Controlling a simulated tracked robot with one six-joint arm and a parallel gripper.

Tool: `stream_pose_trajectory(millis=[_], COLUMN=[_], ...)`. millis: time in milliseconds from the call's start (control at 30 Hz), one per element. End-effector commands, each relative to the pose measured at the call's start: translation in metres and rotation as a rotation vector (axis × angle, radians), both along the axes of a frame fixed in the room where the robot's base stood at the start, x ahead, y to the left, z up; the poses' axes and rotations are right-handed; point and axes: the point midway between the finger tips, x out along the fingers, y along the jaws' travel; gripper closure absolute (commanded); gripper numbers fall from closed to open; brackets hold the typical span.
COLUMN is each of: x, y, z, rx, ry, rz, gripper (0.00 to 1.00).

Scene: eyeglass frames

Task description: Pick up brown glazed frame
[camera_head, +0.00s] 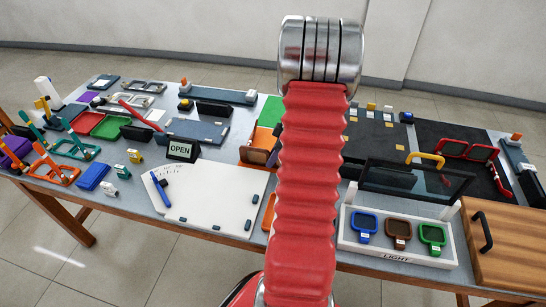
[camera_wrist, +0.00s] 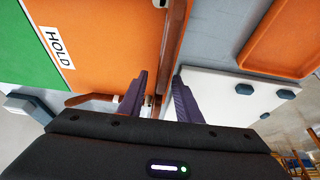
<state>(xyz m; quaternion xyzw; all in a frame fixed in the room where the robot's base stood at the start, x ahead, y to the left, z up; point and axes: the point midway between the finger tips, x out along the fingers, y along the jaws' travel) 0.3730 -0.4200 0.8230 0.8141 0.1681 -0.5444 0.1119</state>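A brown frame-like piece (camera_wrist: 173,45) stands at the edge of an orange mat marked HOLD (camera_wrist: 100,38) in the wrist view. A brown arm (camera_wrist: 88,98) reaches left from its lower end. My gripper (camera_wrist: 160,78) has its two purple fingers apart, the brown piece running between and beyond their tips. A gap shows beside the left finger; contact on the right is unclear. In the head view, brown parts (camera_head: 274,158) show by the orange mat (camera_head: 263,138), partly hidden by my red arm, which also hides my gripper. Whether the frame is glazed is too small to tell.
Right of the arm, a white stand marked LIGHT (camera_head: 395,255) holds blue, brown and green lens pieces beside a dark transparent panel (camera_head: 415,180). Left are a white board (camera_head: 208,195) and an OPEN sign (camera_head: 181,150). An orange tray (camera_wrist: 285,38) lies right in the wrist view.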

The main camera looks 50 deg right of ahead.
Motion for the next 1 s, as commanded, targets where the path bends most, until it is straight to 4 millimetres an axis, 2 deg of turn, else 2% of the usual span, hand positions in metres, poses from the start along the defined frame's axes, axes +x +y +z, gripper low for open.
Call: stream_pose_trajectory(millis=[100, 200, 767, 1000], x=[0.006, 0.008, 0.009, 0.009], y=[0.003, 0.004, 0.004, 0.004], z=[-0.015, -0.021, -0.022, -0.022], rx=[0.002, 0.000, 0.000, 0.000], ry=[0.001, 0.000, 0.000, 0.000], rz=[0.001, 0.001, 0.001, 0.000], gripper=[0.69, 0.69, 0.69, 0.85])
